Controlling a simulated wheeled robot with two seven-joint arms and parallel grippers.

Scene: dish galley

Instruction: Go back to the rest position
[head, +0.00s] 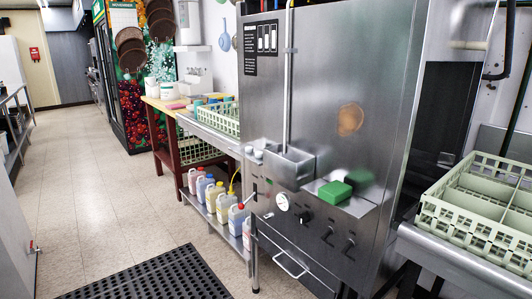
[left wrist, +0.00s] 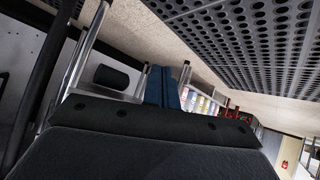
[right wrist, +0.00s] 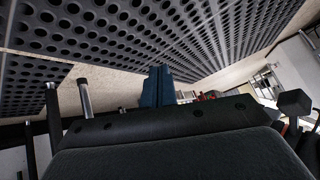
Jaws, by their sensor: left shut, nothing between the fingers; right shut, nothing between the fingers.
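My left gripper (left wrist: 163,86) shows in the left wrist view as two dark blue fingers pressed together, with nothing between them. My right gripper (right wrist: 157,86) shows in the right wrist view, its blue fingers also together and empty. Neither gripper nor arm shows in the head view. Both wrist views look tilted across the floor, and neither gripper touches anything that I can see.
A steel dish machine (head: 330,100) fills the centre right, with a green sponge (head: 335,191) on its small shelf. A pale green rack (head: 480,205) stands at right. Several jugs (head: 222,207) line a low shelf. A black perforated mat (head: 150,277) lies on the floor. The left aisle is clear.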

